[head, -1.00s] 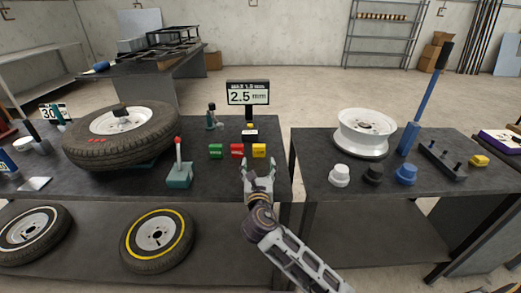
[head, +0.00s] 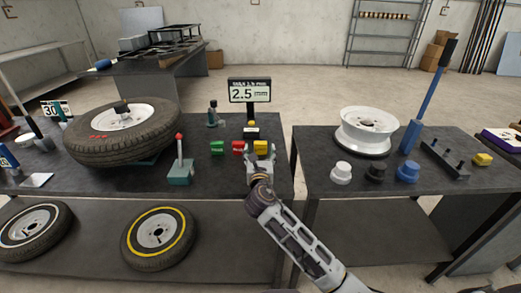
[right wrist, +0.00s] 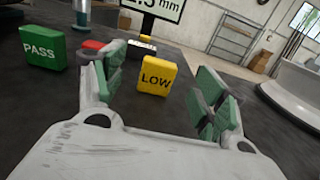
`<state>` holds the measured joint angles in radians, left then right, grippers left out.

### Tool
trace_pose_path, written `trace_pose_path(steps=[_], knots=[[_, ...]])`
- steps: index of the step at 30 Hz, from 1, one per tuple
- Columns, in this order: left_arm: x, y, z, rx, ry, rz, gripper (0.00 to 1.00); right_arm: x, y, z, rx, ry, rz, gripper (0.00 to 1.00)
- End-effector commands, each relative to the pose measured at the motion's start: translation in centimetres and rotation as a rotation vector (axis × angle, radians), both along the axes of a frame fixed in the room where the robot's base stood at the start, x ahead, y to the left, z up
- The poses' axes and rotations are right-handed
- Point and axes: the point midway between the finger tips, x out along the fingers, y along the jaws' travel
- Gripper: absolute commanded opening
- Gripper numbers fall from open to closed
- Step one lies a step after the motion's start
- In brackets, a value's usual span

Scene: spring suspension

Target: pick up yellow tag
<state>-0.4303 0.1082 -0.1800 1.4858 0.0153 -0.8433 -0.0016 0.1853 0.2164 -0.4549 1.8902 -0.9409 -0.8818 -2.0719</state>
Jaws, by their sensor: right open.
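The yellow tag (head: 260,147) stands upright on the left dark table, at the right end of a row of tags. In the right wrist view the yellow tag (right wrist: 156,74) reads LOW and stands ahead, between the two open fingers but beyond their tips. My right gripper (head: 258,158) is open and empty, low over the table just in front of the tag; its green-padded fingers (right wrist: 160,95) show in the right wrist view. My left gripper is not in view.
A red tag (head: 238,147) and a green PASS tag (head: 217,148) stand left of the yellow one. A 2.5 mm display (head: 250,91) rises behind. A teal lever device (head: 180,170) and a tire (head: 90,143) are further left. A gap separates the right table (head: 330,190).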

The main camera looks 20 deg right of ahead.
Motion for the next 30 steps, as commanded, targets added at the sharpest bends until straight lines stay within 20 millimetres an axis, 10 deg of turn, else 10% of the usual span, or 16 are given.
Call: trace_pose_path(steps=[30], knots=[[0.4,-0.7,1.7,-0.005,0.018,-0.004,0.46,3.8,-1.4,-0.4,0.001,0.0,-0.001,0.71]])
